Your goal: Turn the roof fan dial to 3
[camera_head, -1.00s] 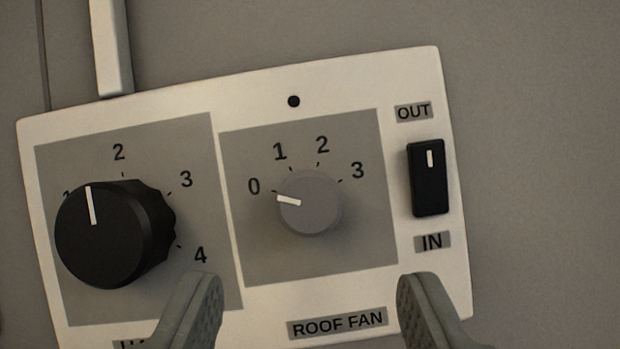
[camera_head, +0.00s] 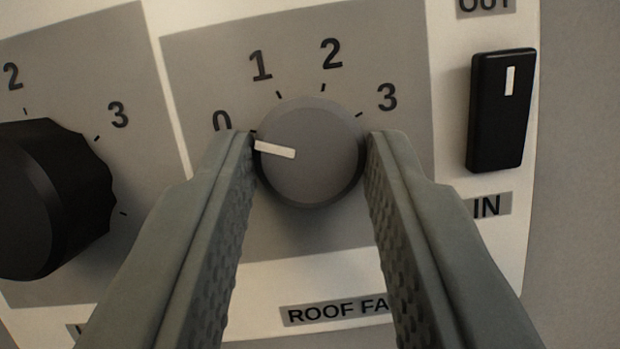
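The roof fan dial (camera_head: 312,165) is a grey round knob with a white pointer line aimed left, just under the 0 mark. The numbers 0, 1, 2 and 3 (camera_head: 387,97) arc around its top from left to right. My gripper (camera_head: 310,150) has one finger on the dial's left side and one on its right. The fingertips close in against both edges of the dial, with no clear gap visible. The left fingertip partly covers the 0.
A larger black dial (camera_head: 40,200) stands out close to the left of my left finger. A black OUT/IN rocker switch (camera_head: 501,110) is to the right of my right finger. The ROOF FAN label (camera_head: 330,308) is partly hidden by my right finger.

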